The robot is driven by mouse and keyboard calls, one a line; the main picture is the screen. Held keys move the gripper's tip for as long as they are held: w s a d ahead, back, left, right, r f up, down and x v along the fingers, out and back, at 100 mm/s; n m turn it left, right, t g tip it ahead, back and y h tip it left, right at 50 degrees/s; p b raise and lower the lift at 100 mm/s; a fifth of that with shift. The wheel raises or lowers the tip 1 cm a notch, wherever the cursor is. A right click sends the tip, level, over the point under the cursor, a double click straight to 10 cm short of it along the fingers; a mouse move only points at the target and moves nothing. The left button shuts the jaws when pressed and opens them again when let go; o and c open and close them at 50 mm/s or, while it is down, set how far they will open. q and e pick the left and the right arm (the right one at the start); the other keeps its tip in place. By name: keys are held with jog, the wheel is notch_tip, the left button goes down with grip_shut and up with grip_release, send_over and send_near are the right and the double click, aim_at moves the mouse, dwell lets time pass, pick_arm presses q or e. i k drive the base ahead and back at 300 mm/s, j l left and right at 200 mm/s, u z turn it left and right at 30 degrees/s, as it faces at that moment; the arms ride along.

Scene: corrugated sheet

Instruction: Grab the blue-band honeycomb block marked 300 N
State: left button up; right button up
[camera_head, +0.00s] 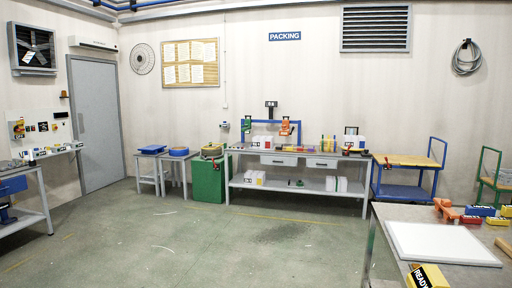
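I cannot make out a honeycomb block marked 300 N; any label is too small to read. Small items with light and dark bands also stand on the left wall bench, too small to identify. Neither of my grippers is in view.
A white board (440,243) lies on the near right table, with a black-and-yellow READY sign (428,277) at its front. A packing bench (300,152) stands at the back wall, with a blue cart (405,191) beside it. The green floor (215,235) between is clear.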

aim_at(357, 142)
jog(key=i+j, duration=0.3)
jog(key=i, duration=0.15)
jog(key=i+j+z, duration=0.15)
jog(key=i+j, duration=0.15)
jog(key=i, duration=1.65)
jog(key=i+l+z, duration=0.15)
jog(key=i, duration=1.25)
jog(key=i+j, duration=0.1)
jog(key=i, duration=1.35)
jog(key=i+l+z, duration=0.3)
jog(key=i, duration=0.65)
jog(key=i+z, duration=0.35)
jog(key=i, duration=0.55)
jog(key=i+u, duration=0.15)
jog(key=i, duration=0.4)
jog(key=i+l+u, duration=0.15)
jog(key=i, duration=0.35)
